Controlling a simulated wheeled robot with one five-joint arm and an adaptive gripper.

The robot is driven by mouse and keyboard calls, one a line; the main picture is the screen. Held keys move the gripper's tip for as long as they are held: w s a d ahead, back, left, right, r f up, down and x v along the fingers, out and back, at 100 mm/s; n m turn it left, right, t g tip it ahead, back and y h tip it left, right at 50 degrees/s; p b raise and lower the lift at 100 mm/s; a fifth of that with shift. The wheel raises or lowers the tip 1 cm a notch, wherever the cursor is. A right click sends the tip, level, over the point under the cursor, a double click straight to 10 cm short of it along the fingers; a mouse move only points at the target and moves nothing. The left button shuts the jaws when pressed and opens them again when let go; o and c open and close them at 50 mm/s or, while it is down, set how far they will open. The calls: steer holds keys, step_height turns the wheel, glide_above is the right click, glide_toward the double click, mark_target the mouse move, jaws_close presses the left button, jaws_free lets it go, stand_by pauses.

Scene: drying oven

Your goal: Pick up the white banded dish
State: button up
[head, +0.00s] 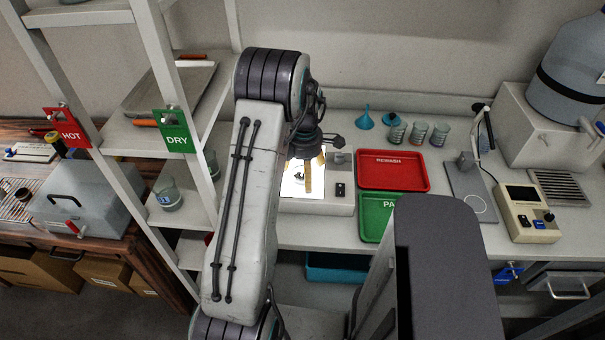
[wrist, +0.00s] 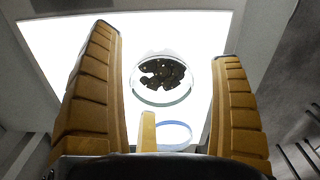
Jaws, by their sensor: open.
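A round clear dish with a pale rim (wrist: 162,80) lies on a bright white lit panel (wrist: 200,30) and holds dark broken pieces. It looks like the white banded dish, though the band is hard to make out. A second dish with a blue rim (wrist: 175,134) lies just below it in the wrist view, partly hidden by my gripper. My gripper (wrist: 168,45) is open, its yellow ribbed fingers either side of the pale-rimmed dish in the picture, with nothing held. In the head view my gripper (head: 310,177) is over the lit panel (head: 291,187), pointing down.
A red tray (head: 393,171) and a green tray (head: 376,218) lie right of the panel. Several beakers (head: 418,133) and a blue funnel (head: 365,119) stand behind. A shelf post (head: 190,120) is close left of my arm. A meter (head: 528,213) sits at right.

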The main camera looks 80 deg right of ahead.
steer(key=shift+f, duration=0.2)
steer(key=shift+c, duration=0.2)
steer(key=c, duration=1.2)
steer(key=shift+r, duration=0.2)
